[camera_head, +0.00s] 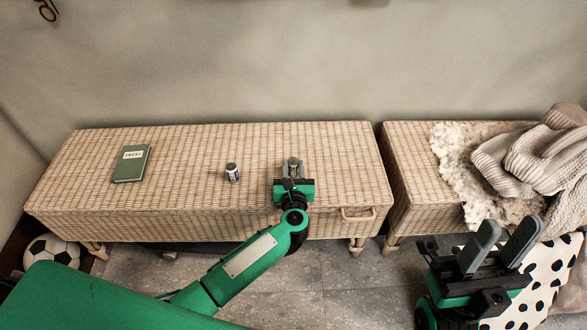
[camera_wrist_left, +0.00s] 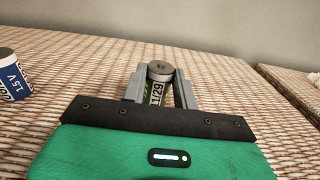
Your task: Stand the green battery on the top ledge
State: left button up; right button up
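The green battery (camera_wrist_left: 158,92), with a grey top and a white "1/29" label, stands upright on the left wicker bench (camera_head: 190,205). Its top also shows in the head view (camera_head: 294,162). My left gripper (camera_head: 293,168) reaches over the bench's front edge, with one finger on each side of the battery. In the left wrist view, its fingers (camera_wrist_left: 160,78) appear to press on the battery, with no clear gap. My right gripper (camera_head: 498,246) is open and empty at the lower right, in front of the right bench. I cannot make out a top ledge.
A blue and white battery (camera_head: 232,173) stands left of the green one, and also shows in the wrist view (camera_wrist_left: 12,78). A green book (camera_head: 131,165) lies further left. A blanket (camera_head: 535,155) covers much of the right bench (camera_head: 408,165). A football (camera_head: 52,250) is on the left.

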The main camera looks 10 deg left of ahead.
pick_arm(q)
jog(key=shift+r, duration=0.25)
jog(key=shift+r, duration=0.1)
jog(key=shift+r+p, duration=1.6)
jog(key=shift+r, duration=0.05)
jog(key=shift+p+v, duration=0.3)
jog(key=shift+v, duration=4.75)
jog(key=shift+w+f, duration=0.1)
jog(key=shift+f, duration=0.05)
